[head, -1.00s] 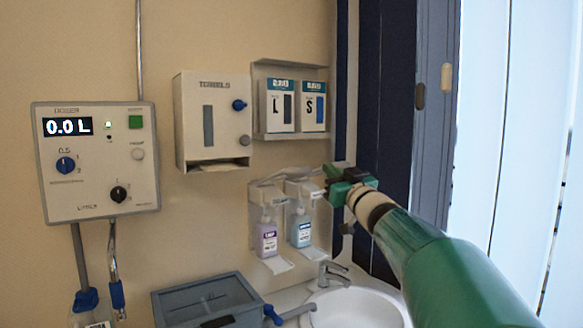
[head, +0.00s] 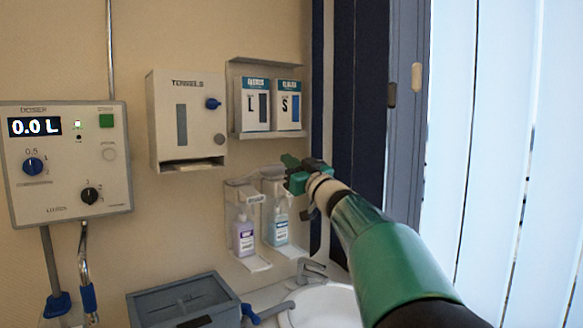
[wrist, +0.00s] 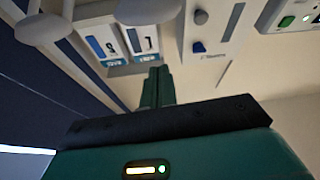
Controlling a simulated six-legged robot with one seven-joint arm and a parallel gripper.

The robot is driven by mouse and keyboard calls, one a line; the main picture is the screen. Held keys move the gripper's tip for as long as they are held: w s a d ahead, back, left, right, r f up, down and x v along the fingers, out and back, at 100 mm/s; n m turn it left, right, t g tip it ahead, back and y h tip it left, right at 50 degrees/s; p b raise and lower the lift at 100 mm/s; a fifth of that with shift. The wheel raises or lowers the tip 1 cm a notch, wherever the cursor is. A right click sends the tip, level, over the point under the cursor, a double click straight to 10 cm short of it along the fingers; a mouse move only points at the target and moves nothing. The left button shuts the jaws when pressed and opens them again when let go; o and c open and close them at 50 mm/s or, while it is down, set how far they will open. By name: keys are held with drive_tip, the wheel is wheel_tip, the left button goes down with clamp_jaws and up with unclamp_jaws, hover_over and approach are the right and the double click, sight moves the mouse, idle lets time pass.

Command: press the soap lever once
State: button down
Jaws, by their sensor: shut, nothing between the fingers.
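Two wall dispensers hang side by side above the sink. The left dispenser holds a purple-labelled bottle (head: 243,237) and the right one a blue-labelled bottle (head: 277,229). The labels are too small to read, so I cannot tell which is soap. Pale levers (head: 243,182) jut from their tops. My green gripper (head: 290,162) is shut and empty, at the upper right of the right dispenser, partly covering its lever. In the wrist view, my shut fingers (wrist: 157,85) point toward two rounded pale lever ends (wrist: 148,10), (wrist: 43,28). I cannot tell whether they touch.
A towel box (head: 187,120) and a glove-box rack (head: 267,100) hang above. A dosing panel (head: 65,160) is at left. A grey lidded box (head: 184,302) and the sink (head: 325,308) lie below. Dark curtain strips (head: 357,100) stand close at right.

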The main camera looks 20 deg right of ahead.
drive_tip(key=w+a+f, duration=0.1)
drive_tip(key=w, duration=0.5)
drive_tip(key=shift+w+f, duration=0.2)
drive_tip(key=shift+f, duration=0.05)
idle(0.3)
